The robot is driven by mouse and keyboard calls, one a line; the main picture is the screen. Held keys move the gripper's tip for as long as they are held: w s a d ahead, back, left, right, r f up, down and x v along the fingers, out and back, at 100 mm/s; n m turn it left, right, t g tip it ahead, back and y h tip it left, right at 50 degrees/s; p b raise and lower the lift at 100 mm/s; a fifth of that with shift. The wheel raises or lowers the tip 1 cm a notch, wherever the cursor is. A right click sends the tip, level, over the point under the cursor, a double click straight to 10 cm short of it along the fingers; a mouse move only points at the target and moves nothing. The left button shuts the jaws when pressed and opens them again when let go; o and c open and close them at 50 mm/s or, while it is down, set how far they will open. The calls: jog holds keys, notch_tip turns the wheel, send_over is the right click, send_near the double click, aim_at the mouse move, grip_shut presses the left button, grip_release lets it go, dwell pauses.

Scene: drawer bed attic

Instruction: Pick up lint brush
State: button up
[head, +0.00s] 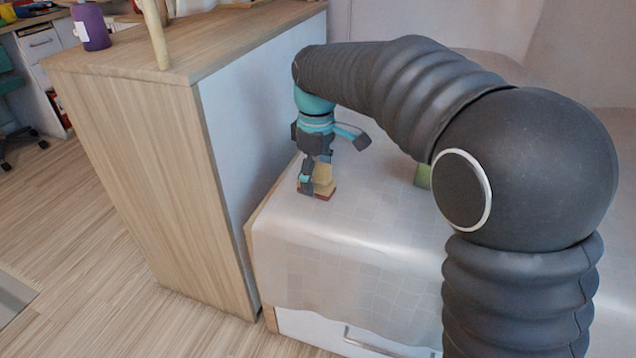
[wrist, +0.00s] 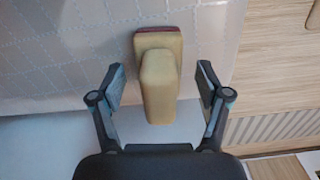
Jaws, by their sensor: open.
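The lint brush (wrist: 161,85) is tan wood with a dark red strip at its far edge. In the wrist view it lies between the fingers of my gripper (wrist: 161,85), which are apart on its left and right with a gap on each side. In the head view the lint brush (head: 323,183) rests on the pale bed cover near the wooden cabinet. My gripper (head: 312,183) points down at it there and hides part of it.
The bed cover (head: 330,260) is pale and quilted, over a drawer with a metal handle (head: 375,342). A green object (head: 423,176) sits on the bed, partly behind my arm.

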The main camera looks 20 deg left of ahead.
aim_at(320, 163)
jog(key=shift+f, duration=0.2)
jog(key=c, duration=1.3)
jog(key=shift+o, duration=0.2)
jog(key=shift+r, duration=0.45)
jog(key=r, duration=0.2)
jog(key=r+p, duration=0.1)
jog(key=r, duration=0.1)
jog(key=shift+w+d, duration=0.2)
jog(key=shift+d, duration=0.1)
jog(key=w+d+r+p, duration=0.1)
jog(key=w+d+r, duration=0.3)
jog(key=d, duration=0.6)
notch_tip(320, 163, up, 2)
jog(key=shift+w+r+p, duration=0.1)
jog(key=shift+w+p, duration=0.2)
